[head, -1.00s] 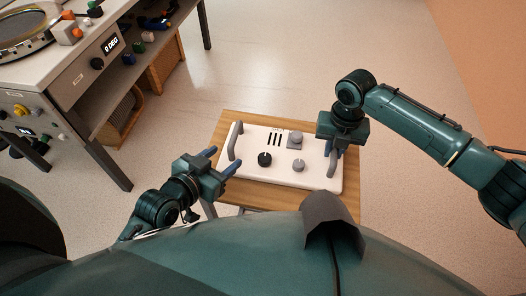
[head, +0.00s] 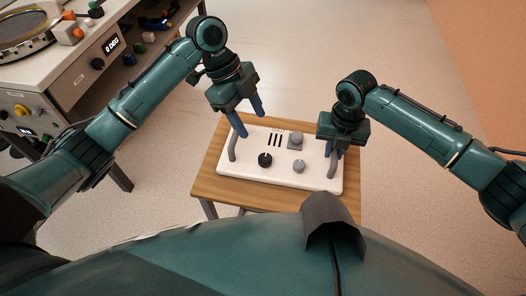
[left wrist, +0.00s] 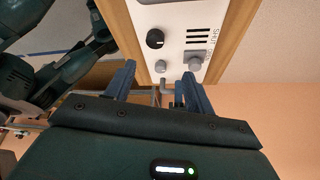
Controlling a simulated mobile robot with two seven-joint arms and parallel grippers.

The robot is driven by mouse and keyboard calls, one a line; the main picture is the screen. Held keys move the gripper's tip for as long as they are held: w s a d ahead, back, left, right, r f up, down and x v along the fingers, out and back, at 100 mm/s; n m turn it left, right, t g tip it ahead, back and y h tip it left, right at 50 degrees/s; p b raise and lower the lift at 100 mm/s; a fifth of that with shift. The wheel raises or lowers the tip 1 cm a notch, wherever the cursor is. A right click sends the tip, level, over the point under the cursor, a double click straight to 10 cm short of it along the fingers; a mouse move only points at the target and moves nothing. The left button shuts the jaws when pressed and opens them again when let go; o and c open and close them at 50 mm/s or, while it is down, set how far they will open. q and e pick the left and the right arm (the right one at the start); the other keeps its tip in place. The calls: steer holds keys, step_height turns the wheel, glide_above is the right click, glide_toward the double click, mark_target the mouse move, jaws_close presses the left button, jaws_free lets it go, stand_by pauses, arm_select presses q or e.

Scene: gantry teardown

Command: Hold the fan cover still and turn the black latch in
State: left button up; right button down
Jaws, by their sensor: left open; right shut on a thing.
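The white fan cover (head: 282,174) lies on a small wooden table. The black latch (head: 265,160) is a round knob on its front left part; the black latch also shows in the left wrist view (left wrist: 155,39). My left gripper (head: 252,124) is open and empty, pointing down above the cover's far left part, behind the black latch and close to the left handle (head: 233,147). My right gripper (head: 335,148) is shut on the right handle (head: 332,168) of the cover; its fingers partly hide that handle.
The wooden table top (head: 210,185) is bare around the cover. A workbench (head: 70,85) with a display stands at the left. Open floor lies behind.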

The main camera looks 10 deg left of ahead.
mark_target(265, 158)
arm_select(q)
steer(key=shift+m+y, duration=0.3)
steer(key=x, duration=0.7)
steer(key=s+x, duration=0.1)
steer(key=x, duration=0.3)
steer(key=shift+a, duration=0.1)
steer(key=c, duration=1)
